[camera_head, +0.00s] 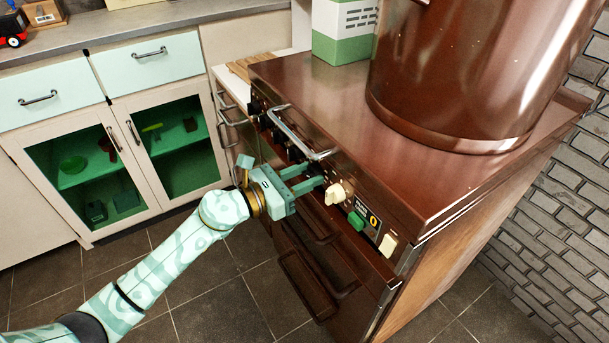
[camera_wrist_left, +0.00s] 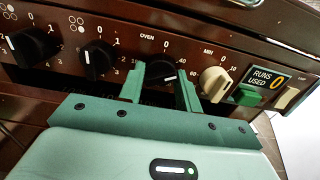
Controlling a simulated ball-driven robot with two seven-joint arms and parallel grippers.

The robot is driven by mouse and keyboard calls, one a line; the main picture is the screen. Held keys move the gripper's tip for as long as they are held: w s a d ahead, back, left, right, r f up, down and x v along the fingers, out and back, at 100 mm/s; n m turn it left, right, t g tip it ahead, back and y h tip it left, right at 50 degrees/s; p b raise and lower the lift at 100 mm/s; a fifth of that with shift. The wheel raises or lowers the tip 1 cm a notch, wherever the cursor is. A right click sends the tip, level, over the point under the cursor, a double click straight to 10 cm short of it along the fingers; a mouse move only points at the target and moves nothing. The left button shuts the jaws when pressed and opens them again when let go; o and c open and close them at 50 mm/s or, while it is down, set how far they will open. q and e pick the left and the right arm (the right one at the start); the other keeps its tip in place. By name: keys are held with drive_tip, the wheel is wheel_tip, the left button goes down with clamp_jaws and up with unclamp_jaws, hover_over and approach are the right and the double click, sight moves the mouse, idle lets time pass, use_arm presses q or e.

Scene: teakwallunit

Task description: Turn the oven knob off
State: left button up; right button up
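The oven knob (camera_wrist_left: 160,75) is a black dial under the "OVEN" label, on the brown front panel of the cooker (camera_head: 440,208). Its white mark points right, away from the "0" at the top of its scale. My left gripper (camera_wrist_left: 161,85) is open, with one green finger on each side of this knob; I cannot tell whether they touch it. In the head view the left gripper (camera_head: 309,178) reaches the panel from the left, and its fingers hide the oven knob. My right gripper is not in view.
Black knobs (camera_wrist_left: 98,58) sit left of the oven knob. A cream timer knob (camera_wrist_left: 214,83), green block (camera_wrist_left: 246,95) and cream switch (camera_wrist_left: 286,98) sit right. A metal rail (camera_head: 300,135) juts out above the panel. A large brown pot (camera_head: 470,70) stands on top.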

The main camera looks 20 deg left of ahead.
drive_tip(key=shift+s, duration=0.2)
use_arm(q)
drive_tip(key=shift+r+n+p, duration=0.1)
drive_tip(key=shift+n+p, duration=0.3)
drive_tip(key=shift+n, duration=0.2)
drive_tip(key=shift+n+p, duration=0.4)
drive_tip(key=shift+n, duration=0.2)
drive_tip(key=n+p, duration=0.2)
drive_tip(key=n, duration=0.1)
drive_tip(key=shift+r+n, duration=0.1)
drive_tip(key=shift+n, duration=0.3)
drive_tip(key=shift+n+p, duration=0.35)
drive_tip(key=shift+n, duration=0.45)
drive_tip(key=n+p, duration=0.1)
drive_tip(key=n, duration=0.1)
drive_tip(key=shift+n, duration=0.4)
drive_tip(key=shift+n+p, duration=0.4)
drive_tip(key=shift+n, duration=0.2)
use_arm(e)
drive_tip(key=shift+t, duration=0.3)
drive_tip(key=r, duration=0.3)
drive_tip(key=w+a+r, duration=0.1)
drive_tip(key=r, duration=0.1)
use_arm(q)
drive_tip(key=shift+f, duration=0.2)
